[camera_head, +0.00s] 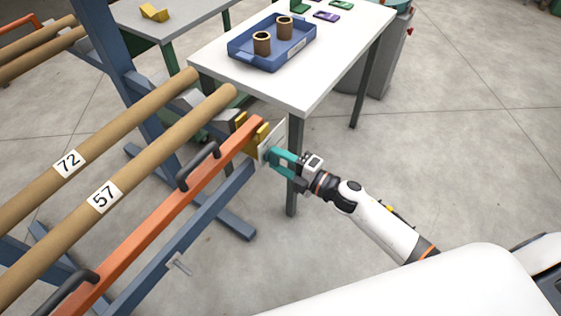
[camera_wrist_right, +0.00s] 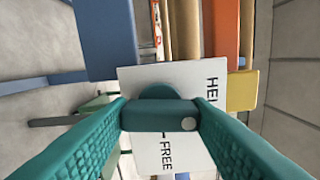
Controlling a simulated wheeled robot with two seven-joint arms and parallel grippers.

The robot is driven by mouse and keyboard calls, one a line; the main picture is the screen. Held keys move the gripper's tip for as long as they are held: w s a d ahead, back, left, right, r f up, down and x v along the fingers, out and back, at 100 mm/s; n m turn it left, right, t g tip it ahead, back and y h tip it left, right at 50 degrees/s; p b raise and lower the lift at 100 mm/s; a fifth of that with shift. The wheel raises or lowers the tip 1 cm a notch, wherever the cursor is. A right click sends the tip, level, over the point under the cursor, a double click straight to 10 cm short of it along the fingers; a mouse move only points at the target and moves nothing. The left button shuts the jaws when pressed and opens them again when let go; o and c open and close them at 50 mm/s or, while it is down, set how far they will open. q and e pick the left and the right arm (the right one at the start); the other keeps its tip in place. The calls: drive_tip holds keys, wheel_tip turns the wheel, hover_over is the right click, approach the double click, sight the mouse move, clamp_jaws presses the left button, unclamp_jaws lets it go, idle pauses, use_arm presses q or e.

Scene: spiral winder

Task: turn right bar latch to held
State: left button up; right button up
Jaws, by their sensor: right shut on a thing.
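The right bar latch is a teal knob (camera_wrist_right: 158,115) on a white plate (camera_wrist_right: 170,75), seen close in the right wrist view. The plate carries the word FREE below the knob and a partly hidden word beginning HEL on the right. A pale dot marks the knob's lower right end. My right gripper (camera_head: 277,161) has teal fingers, shut on the knob at its two ends. In the head view the plate (camera_head: 272,141) stands at the far end of the orange bar (camera_head: 182,198), and the fingers hide the knob. My left gripper is not in view.
A yellow bracket (camera_head: 250,134) sits beside the plate. Cardboard tubes numbered 72 (camera_head: 105,143) and 57 (camera_head: 150,160) lie on the blue rack. A white table (camera_head: 305,88) with a blue tray (camera_head: 243,61) stands close behind the gripper. The floor to the right is clear.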

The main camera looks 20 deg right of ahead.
drive_tip(key=shift+n, duration=0.7)
drive_tip(key=o, duration=1)
drive_tip(key=b+v, duration=0.1)
drive_tip(key=v, duration=1.1)
drive_tip(key=shift+b, duration=0.4)
